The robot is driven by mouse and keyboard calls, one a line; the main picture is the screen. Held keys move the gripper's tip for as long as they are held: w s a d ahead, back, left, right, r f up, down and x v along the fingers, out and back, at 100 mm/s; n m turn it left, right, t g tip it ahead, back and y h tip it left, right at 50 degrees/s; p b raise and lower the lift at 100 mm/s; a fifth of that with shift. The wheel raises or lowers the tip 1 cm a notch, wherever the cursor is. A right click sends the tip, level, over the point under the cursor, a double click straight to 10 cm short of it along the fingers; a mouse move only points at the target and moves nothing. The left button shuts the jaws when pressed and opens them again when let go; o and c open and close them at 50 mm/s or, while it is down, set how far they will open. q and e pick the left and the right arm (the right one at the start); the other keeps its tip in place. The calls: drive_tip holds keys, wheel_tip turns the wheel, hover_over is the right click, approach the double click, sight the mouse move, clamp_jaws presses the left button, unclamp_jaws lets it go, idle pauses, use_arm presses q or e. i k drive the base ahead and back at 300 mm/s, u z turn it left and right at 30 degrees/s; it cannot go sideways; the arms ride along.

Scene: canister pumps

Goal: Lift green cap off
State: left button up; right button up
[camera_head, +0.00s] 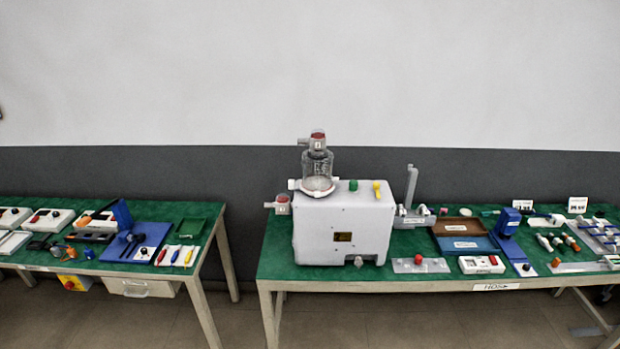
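A small green cap (353,185) sits on the top face of the white pump box (343,232), right of the clear canister. The clear canister (317,168) with a red-marked grey top (318,142) stands on the left part of the box top. A yellow piece (377,189) stands at the right end of the box top. Neither of my grippers shows in the head view.
The box stands at the left end of the right green table (280,262). Right of it are a grey bracket (412,205), a brown and blue tray (463,227) and a blue stand (508,222). A gap separates the left table (190,212), which holds several tools.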

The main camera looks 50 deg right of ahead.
sight(354, 184)
drive_tip(key=u, duration=0.1)
drive_tip(key=i, duration=0.8)
drive_tip(key=z, duration=0.85)
drive_tip(key=i, duration=0.6)
drive_tip(key=z, duration=0.7)
